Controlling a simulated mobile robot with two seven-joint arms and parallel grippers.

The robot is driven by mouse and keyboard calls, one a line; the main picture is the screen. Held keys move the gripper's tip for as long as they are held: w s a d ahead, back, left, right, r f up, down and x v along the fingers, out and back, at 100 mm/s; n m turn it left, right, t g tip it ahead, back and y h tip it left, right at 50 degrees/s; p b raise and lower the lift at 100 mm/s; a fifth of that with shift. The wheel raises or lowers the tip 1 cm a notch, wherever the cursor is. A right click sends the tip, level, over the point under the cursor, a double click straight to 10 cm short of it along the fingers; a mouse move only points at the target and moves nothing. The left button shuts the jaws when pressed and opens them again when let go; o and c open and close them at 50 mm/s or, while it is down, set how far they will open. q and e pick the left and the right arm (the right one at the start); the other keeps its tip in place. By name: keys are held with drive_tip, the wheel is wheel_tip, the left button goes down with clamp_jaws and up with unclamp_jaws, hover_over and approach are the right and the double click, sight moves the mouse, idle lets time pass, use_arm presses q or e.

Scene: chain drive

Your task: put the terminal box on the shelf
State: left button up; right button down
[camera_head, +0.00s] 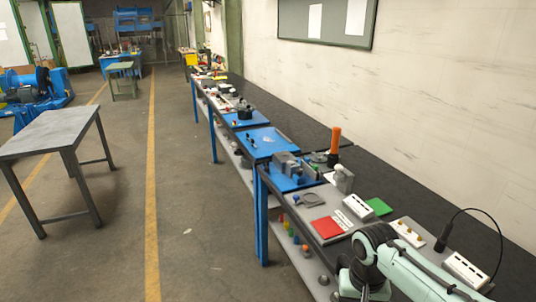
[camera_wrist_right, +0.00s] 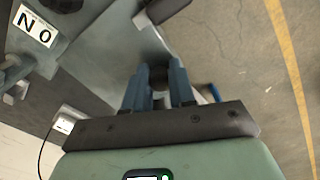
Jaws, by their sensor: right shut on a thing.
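My right gripper (camera_wrist_right: 159,88) shows in the right wrist view, with its two blue-grey fingers shut on a small dark rounded part (camera_wrist_right: 158,75). Most of the held thing is hidden by the fingers, so I cannot tell whether it is the terminal box. In the head view my right arm reaches in at the lower right over the bench's front edge; its gripper is not clearly visible there. The lower shelf (camera_head: 309,262) runs under the near bench and carries several small coloured parts. My left gripper is not in view.
A black cable (camera_head: 490,211) loops at the right. A grey table (camera_head: 50,132) stands left; the floor between is clear.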

drive_tip(key=w+a+f+n, duration=0.1)
drive_tip(key=w+f, duration=0.1)
drive_tip(key=f, duration=0.8)
drive_tip(key=w+a+f+n, duration=0.1)
drive_tip(key=w+f, duration=0.1)
drive_tip(key=f, duration=0.9)
drive_tip(key=shift+f, duration=0.2)
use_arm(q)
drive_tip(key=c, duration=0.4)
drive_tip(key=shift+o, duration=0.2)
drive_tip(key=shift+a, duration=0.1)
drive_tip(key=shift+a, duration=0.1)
